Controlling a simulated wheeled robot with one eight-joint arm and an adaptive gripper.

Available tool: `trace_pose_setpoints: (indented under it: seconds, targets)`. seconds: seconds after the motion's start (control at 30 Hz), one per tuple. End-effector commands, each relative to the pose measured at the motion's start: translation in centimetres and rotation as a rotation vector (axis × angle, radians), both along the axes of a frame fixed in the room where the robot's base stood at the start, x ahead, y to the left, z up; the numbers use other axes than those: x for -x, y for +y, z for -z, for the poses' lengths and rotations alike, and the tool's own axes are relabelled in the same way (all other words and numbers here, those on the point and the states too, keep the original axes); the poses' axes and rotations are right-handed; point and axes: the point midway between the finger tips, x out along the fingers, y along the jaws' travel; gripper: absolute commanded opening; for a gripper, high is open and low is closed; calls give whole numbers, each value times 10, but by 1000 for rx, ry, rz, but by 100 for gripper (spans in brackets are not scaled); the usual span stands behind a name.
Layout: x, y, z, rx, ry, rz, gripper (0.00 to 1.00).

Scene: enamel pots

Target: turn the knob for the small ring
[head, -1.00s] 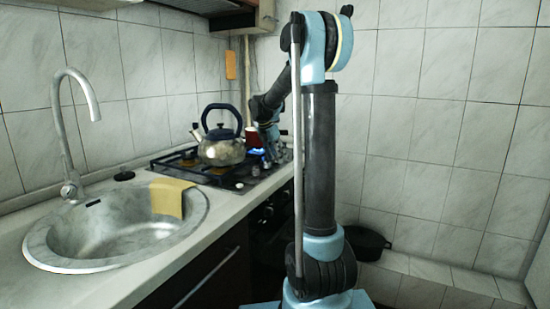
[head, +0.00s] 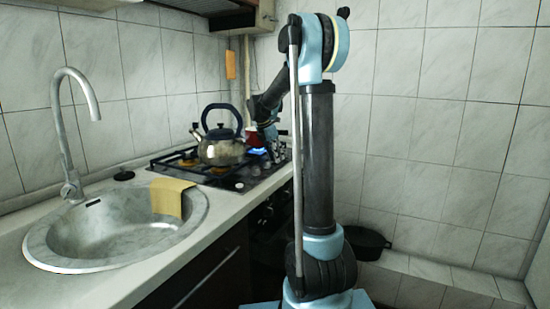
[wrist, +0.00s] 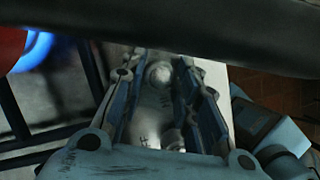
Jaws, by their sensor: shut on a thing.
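In the wrist view my gripper (wrist: 158,78) points down at the hob's front strip, its two fingers on either side of a pale round knob (wrist: 160,73). It is shut on this knob. A second pale rounded shape, which looks like another knob (wrist: 172,140), shows lower between the fingers. A blue flame (wrist: 34,48) burns at upper left under a red pot (wrist: 10,35). In the head view my gripper (head: 275,154) is at the hob's right end, small and partly hidden by my arm. The flame shows there too (head: 257,151). Which ring the held knob serves cannot be told.
A steel kettle (head: 221,150) stands on the hob (head: 215,176) left of my gripper. The red pot (head: 254,137) is behind. A sink (head: 110,235) with a yellow cloth (head: 172,198) is nearer. A dark pot (head: 367,243) sits low at the right.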

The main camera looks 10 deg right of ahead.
Motion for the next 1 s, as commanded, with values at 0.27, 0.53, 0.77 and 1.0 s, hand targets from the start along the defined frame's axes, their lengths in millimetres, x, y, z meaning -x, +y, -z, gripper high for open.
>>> trace_pose_setpoints:
  seconds: [0.27,0.53,0.77,1.0]
  targets:
    - [-3,2,0,-1,-1,229,5]
    - [-5,3,0,-2,-2,449,5]
    - [-7,2,0,-2,-4,584,5]
    - [-7,2,0,-1,-5,657,5]
